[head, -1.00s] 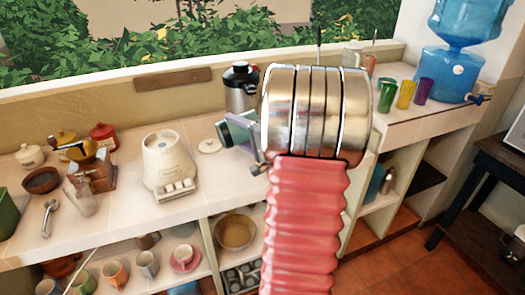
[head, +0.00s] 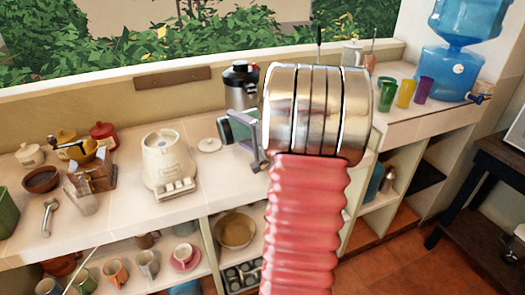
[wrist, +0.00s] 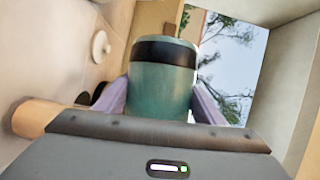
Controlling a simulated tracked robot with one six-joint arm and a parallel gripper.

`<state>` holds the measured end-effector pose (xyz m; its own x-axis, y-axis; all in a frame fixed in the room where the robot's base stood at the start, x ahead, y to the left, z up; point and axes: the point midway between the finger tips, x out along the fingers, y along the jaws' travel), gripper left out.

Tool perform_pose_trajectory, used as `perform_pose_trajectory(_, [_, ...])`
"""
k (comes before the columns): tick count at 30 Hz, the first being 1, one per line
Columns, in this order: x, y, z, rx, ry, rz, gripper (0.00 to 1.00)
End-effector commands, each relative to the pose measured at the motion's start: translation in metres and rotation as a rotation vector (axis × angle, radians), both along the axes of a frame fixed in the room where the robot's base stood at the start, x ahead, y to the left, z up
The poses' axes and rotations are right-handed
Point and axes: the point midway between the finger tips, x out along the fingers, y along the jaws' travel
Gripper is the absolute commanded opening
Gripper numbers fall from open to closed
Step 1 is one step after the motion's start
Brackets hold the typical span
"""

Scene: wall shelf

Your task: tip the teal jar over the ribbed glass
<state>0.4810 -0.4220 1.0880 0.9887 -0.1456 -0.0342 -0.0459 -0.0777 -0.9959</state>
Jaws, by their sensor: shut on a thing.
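The teal jar (wrist: 160,90), with a black band near its far end, sits between the two purple fingers of my gripper (wrist: 163,100) in the wrist view. The gripper is shut on it. In the head view the gripper (head: 243,124) and the partly hidden jar (head: 233,131) are above the counter, left of my arm's metal end. The jar's exact tilt is hard to tell. A clear glass vessel (head: 84,199) stands at the left of the counter; I cannot make out ribs on it. I cannot surely identify the ribbed glass, and my arm hides part of the counter.
A cream blender base (head: 168,163), a white lid (head: 209,145) and a steel flask (head: 241,88) stand near the gripper. A wooden grinder (head: 96,174) is at left. Green, yellow (head: 406,94) and purple tumblers stand at right. The counter's front middle is clear.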

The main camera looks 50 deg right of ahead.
Motion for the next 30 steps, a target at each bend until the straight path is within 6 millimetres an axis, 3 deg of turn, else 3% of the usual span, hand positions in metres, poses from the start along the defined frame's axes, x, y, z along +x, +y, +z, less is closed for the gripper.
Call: perform_pose_trajectory(30, [-0.0017, -0.0033, 0.0074, 0.077, -0.048, 0.000, 0.27])
